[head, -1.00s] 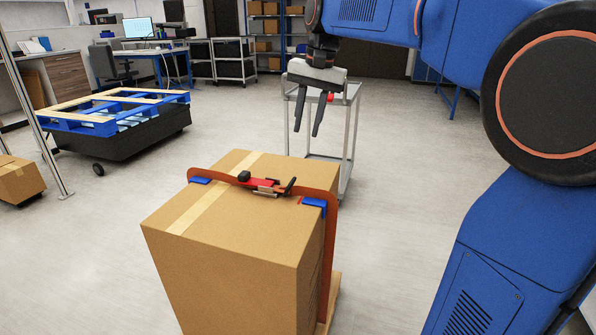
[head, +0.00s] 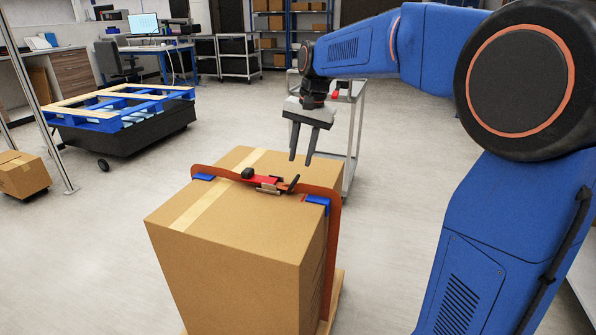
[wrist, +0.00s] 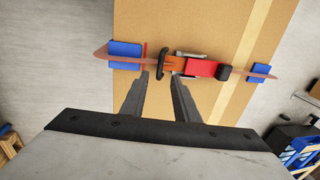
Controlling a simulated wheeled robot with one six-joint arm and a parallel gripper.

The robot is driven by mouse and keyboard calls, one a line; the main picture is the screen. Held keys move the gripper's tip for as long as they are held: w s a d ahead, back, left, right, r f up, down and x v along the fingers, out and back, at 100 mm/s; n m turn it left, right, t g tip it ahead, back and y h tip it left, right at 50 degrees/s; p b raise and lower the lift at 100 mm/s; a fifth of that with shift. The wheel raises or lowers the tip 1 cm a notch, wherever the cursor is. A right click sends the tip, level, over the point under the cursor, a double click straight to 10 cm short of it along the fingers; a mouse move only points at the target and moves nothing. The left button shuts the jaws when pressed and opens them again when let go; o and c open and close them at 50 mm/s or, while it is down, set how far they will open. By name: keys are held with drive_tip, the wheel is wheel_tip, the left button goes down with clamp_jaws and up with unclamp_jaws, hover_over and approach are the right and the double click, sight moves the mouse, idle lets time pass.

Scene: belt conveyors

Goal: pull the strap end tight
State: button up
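An orange strap (head: 333,240) runs over the top of a cardboard box (head: 225,250) and down its right side. A red buckle (head: 264,180) with black parts sits on the strap on top of the box; it also shows in the wrist view (wrist: 201,68). Blue corner pieces (head: 203,177) lie under the strap at both top edges. I cannot clearly pick out the strap's loose end; a thin red strip (wrist: 145,54) shows beside the left corner piece in the wrist view. My gripper (head: 301,160) is open and empty, fingers pointing down, above and behind the buckle.
The box stands on a wooden pallet (head: 334,296). A grey metal cart (head: 354,135) stands just behind it. A dark platform (head: 130,138) with a blue pallet (head: 125,108) is at the left, and a small box (head: 22,175) is at the far left. The floor between is clear.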

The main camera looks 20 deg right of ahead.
sight(297, 177)
drive_tip(key=shift+w+a+f, duration=0.1)
drive_tip(key=shift+a+f, duration=0.05)
drive_tip(key=shift+f, duration=0.8)
drive_tip(key=shift+w+a+f, duration=0.1)
drive_tip(key=shift+f, duration=0.85)
drive_tip(key=shift+w+a+f, duration=0.1)
drive_tip(key=shift+a+f, duration=0.05)
drive_tip(key=shift+f, duration=0.8)
clamp_jaws()
